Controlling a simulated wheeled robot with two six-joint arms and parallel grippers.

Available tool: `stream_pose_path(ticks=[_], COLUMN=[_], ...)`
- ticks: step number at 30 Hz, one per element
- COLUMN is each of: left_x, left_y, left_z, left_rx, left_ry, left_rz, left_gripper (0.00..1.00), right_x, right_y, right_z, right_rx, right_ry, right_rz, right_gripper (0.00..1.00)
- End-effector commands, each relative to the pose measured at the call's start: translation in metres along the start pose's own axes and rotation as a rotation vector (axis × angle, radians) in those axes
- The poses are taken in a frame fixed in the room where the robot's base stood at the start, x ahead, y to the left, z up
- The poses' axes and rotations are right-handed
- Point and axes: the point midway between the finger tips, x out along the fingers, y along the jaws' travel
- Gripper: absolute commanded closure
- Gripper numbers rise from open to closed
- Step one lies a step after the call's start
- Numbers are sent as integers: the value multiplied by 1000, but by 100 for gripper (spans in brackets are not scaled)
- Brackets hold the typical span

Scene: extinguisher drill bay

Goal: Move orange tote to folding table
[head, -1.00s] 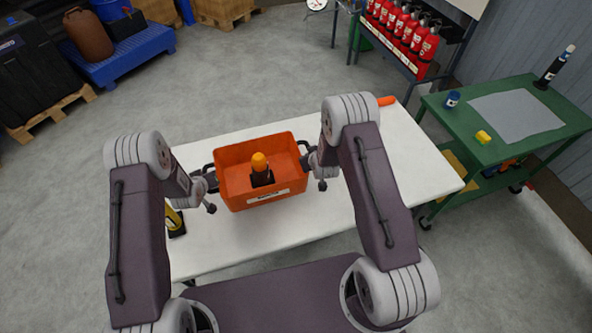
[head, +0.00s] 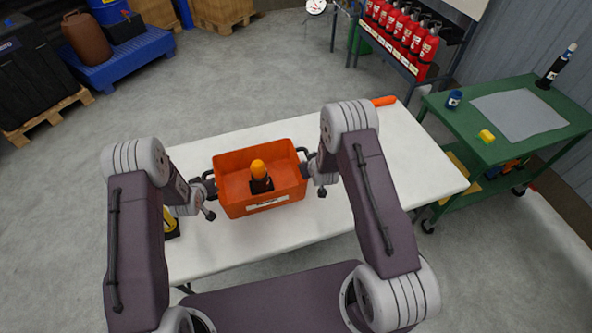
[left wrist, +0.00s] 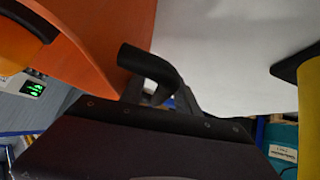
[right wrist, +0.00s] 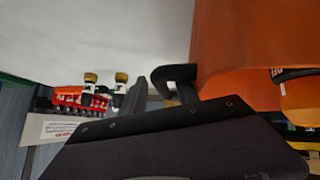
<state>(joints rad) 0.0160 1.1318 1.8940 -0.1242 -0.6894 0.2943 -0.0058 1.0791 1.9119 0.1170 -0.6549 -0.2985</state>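The orange tote (head: 232,208) is in the middle of the head view, upright at the near side of the white folding table (head: 400,150). I cannot tell whether its base touches the top. A dark object with an orange top (head: 259,178) stands inside it. My left gripper (head: 206,190) is at the tote's left handle, and the black handle (left wrist: 145,62) sits between its fingers in the left wrist view. My right gripper (head: 316,166) is at the right handle, and that handle (right wrist: 172,74) is between its fingers in the right wrist view. Both appear shut on the handles.
A yellow and black object (head: 171,222) is at the table's left end, close to my left arm. An orange item (head: 384,101) lies at the far edge. The table's right half is mostly clear. A green cart (head: 470,145) stands to the right, and a rack of red extinguishers (head: 405,30) behind.

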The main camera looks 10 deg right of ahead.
Motion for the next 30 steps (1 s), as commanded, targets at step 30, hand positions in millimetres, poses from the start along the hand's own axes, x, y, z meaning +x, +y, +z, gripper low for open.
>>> stream_pose_path(ticks=[30], left_x=[-76], left_y=[0], left_z=[0], left_rx=[0], left_ry=[0], left_rz=[0], left_gripper=[62], right_x=[-77], right_y=[0], right_z=[0], right_rx=[0], right_ry=[1], right_rz=[-1], right_gripper=[62])
